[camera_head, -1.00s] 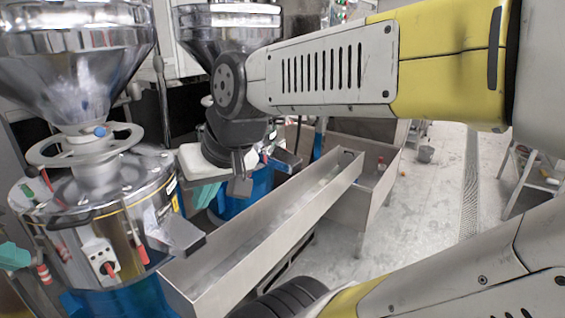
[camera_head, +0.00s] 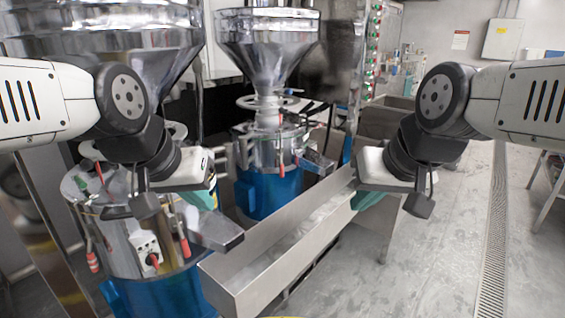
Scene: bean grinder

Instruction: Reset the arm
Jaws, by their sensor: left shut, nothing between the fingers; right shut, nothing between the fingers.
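My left arm comes in from the left edge, and its gripper (camera_head: 212,192) hangs in front of the nearer grinder, pointing down and inward. My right arm comes in from the right edge, and its gripper (camera_head: 362,197) hangs over the right end of the metal trough. Both grippers are shut and hold nothing. The fingertips are small and partly hidden behind the wrist parts. The two arms are roughly level with each other, one at each side of the view.
The nearer grinder (camera_head: 160,284) has a blue base and a steel hopper (camera_head: 100,40). A second grinder (camera_head: 268,190) stands behind it. A long metal trough (camera_head: 270,262) runs across the middle. The floor (camera_head: 440,250) at right is open.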

